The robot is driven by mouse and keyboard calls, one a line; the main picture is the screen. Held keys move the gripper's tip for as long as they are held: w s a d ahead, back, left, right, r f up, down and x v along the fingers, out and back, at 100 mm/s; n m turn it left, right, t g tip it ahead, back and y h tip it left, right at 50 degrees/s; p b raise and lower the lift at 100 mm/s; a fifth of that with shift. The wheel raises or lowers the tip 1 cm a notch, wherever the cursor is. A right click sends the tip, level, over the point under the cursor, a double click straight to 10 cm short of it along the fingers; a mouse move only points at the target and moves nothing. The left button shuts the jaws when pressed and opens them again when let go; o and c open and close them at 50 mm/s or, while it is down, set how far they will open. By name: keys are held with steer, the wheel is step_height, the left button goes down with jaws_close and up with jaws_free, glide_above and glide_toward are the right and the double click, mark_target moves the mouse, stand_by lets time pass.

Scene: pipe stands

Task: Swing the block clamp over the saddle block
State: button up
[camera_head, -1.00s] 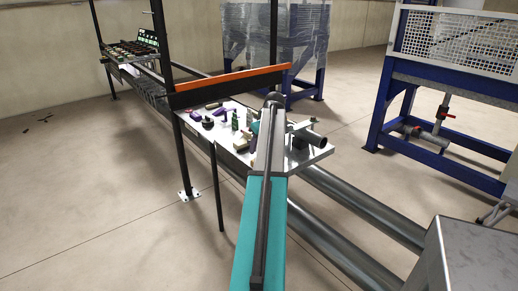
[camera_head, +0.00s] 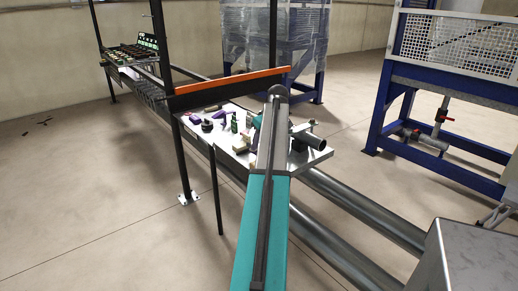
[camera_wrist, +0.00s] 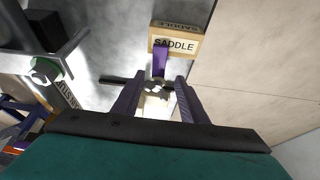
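In the wrist view the saddle block (camera_wrist: 178,44) is a pale wooden block with a SADDLE label, beyond my fingertips. A purple bar (camera_wrist: 159,63), which looks like the block clamp, points at it. The bar's far end overlaps the block's lower edge in the picture; I cannot tell whether it touches. My gripper (camera_wrist: 159,77) has its two dark fingers apart, one on each side of the bar, with visible gaps. Pale metal and dark fittings (camera_wrist: 155,90) show between the fingers.
An orange-topped rail (camera_head: 230,79) runs behind. In the wrist view a metal bracket (camera_wrist: 72,43) stands left.

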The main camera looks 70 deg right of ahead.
steer(key=b+v, duration=0.1)
steer(key=v, duration=0.8)
steer(key=shift+r, duration=0.35)
